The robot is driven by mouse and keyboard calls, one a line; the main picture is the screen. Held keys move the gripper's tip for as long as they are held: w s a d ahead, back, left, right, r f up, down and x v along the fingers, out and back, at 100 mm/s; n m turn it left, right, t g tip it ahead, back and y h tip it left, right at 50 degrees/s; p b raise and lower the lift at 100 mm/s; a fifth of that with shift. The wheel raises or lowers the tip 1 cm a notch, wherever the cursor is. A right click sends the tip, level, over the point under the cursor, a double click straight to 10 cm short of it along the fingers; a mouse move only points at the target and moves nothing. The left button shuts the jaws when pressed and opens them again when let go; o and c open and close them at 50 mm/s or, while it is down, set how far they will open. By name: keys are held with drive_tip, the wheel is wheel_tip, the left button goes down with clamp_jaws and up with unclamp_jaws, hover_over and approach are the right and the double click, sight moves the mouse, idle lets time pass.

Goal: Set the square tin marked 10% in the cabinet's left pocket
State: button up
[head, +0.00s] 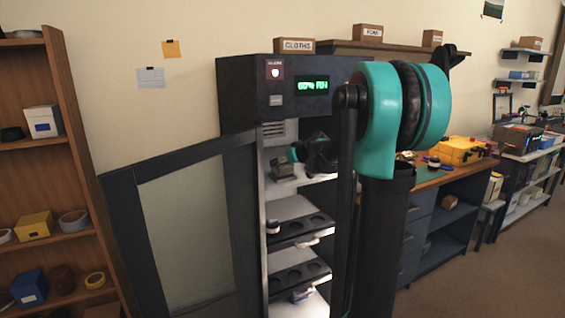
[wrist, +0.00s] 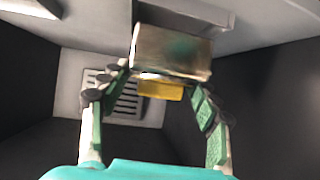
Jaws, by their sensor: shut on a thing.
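A square metal tin shows in the wrist view (wrist: 172,52), between the fingertips of my gripper (wrist: 158,88). A yellow patch shows just below the tin's edge; no 10% mark can be read. In the head view my gripper (head: 300,153) reaches into the open cabinet (head: 238,90), at its upper shelf (head: 318,179). The small grey tin (head: 283,171) shows at the fingertips, low over or touching that shelf; I cannot tell which. The pockets on this shelf cannot be made out; my arm hides the cabinet's right side.
The cabinet's glazed door (head: 185,230) stands open to the left. Below are trays with round holes (head: 298,228), one with a small white-and-dark item (head: 273,227). A slotted vent (wrist: 125,98) and dark side walls surround my gripper. A wooden rack (head: 62,150) stands far left.

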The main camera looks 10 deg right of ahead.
drive_tip(key=shift+f, duration=1.05)
drive_tip(key=o, duration=1.3)
drive_tip(key=shift+o, duration=0.2)
drive_tip(key=v, duration=1.2)
drive_tip(key=s+f+m+g+h, duration=0.2)
drive_tip(key=s+f+g, duration=0.1)
drive_tip(key=s+f, duration=1.1)
drive_tip(key=s+f+m+g+h, duration=0.2)
drive_tip(key=s+f+g+h, duration=0.1)
drive_tip(key=s+f, duration=1)
drive_tip(key=s, duration=0.5)
drive_tip(key=shift+a+f+m+g, duration=0.25)
drive_tip(key=shift+f+m+g, duration=0.15)
